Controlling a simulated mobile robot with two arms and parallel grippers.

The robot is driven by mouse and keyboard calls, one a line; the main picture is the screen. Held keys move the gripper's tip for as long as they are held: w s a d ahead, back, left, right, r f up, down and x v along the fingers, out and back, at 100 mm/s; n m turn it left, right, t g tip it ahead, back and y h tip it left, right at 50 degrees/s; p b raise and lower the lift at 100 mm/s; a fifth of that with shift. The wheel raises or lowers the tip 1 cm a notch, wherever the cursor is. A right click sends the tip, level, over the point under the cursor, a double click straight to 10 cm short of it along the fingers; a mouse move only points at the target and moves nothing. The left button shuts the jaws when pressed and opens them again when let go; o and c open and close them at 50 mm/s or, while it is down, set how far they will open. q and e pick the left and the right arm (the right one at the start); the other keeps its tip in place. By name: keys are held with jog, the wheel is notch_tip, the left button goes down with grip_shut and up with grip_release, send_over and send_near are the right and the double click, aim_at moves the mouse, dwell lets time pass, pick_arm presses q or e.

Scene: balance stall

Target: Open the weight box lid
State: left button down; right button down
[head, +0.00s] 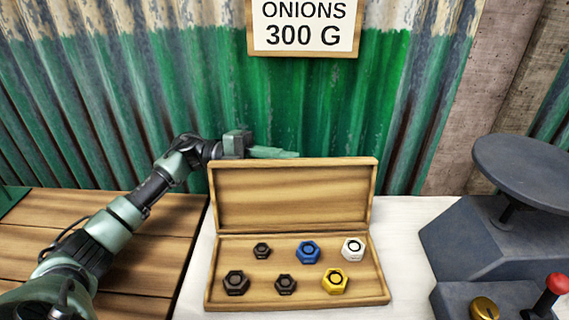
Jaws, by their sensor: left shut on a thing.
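The wooden weight box (300,299) stands on the white table with its lid (291,195) raised to near upright at the back. Several hexagonal weights lie inside: a blue one (308,252), a white one (353,248), a yellow one (335,281) and three dark ones, among them a larger one (236,282) at front left. My left gripper (272,153) is at the lid's top edge, left of its middle, shut on the lid. The lid partly hides the fingertips. My right gripper is not in view.
A dark grey scale with a round pan (530,165) stands at the right, with a brass knob (484,308) and a red-knobbed lever (557,284) in front. A sign reading "ONIONS 300 G" (304,27) hangs on the green corrugated wall behind. White table is clear right of the box.

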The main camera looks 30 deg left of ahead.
aim_at(284, 164)
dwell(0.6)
